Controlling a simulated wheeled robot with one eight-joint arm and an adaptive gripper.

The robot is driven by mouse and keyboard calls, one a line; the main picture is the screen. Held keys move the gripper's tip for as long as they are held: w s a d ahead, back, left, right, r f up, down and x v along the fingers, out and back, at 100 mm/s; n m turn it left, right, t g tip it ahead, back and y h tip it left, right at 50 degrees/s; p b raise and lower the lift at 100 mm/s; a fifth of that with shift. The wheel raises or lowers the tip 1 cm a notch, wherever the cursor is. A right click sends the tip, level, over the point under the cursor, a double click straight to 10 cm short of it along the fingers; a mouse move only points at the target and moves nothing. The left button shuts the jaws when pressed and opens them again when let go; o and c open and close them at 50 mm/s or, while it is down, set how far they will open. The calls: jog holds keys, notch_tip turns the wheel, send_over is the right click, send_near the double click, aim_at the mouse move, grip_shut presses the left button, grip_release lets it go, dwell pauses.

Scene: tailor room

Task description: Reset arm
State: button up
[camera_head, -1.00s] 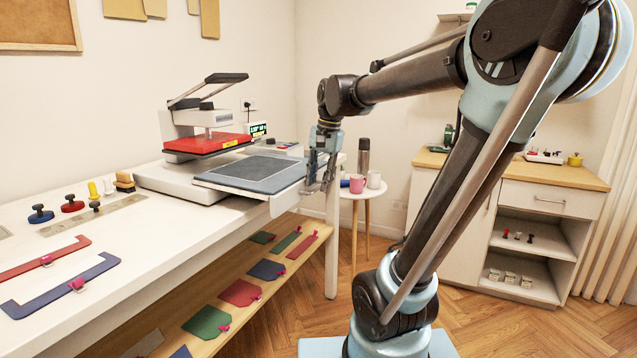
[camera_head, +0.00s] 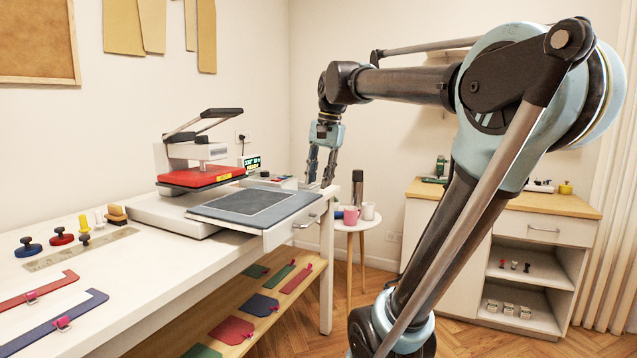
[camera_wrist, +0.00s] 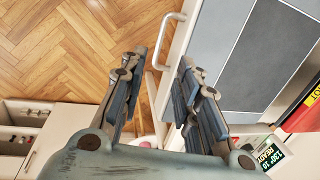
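My gripper (camera_head: 320,166) hangs pointing down at the end of my raised arm, near the right end of the white worktable (camera_head: 130,290). In the wrist view my gripper (camera_wrist: 157,85) has its two fingers apart with nothing between them. The heat press (camera_head: 195,165) stands on the table with its red upper plate lifted. Its grey lower plate (camera_head: 245,205) is pulled out toward the table's right end and carries a metal handle. The plate and handle (camera_wrist: 165,55) also show in the wrist view, beside the fingers.
A round stool (camera_head: 360,223) with a pink mug (camera_head: 351,216) and a dark flask (camera_head: 357,187) stands behind the table end. A white cabinet (camera_head: 530,260) is at the right. Stamps and red and blue strips lie on the table. Floor between is clear.

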jog(key=s+d+f+n, duration=0.2)
jog(key=s+f, duration=0.3)
jog(key=f, duration=0.5)
jog(key=s+d+f+n+h, duration=0.1)
jog(key=s+d+f, duration=0.4)
jog(key=f, duration=0.5)
jog(key=s+d+f+n+t, duration=0.1)
jog(key=s+d+f+n, duration=0.2)
jog(key=s+f, duration=0.4)
notch_tip(320, 180, down, 4)
jog(key=shift+d+r+h, duration=0.15)
jog(key=shift+d+h, duration=0.25)
jog(key=shift+w+f, duration=0.2)
jog(key=shift+w, duration=0.25)
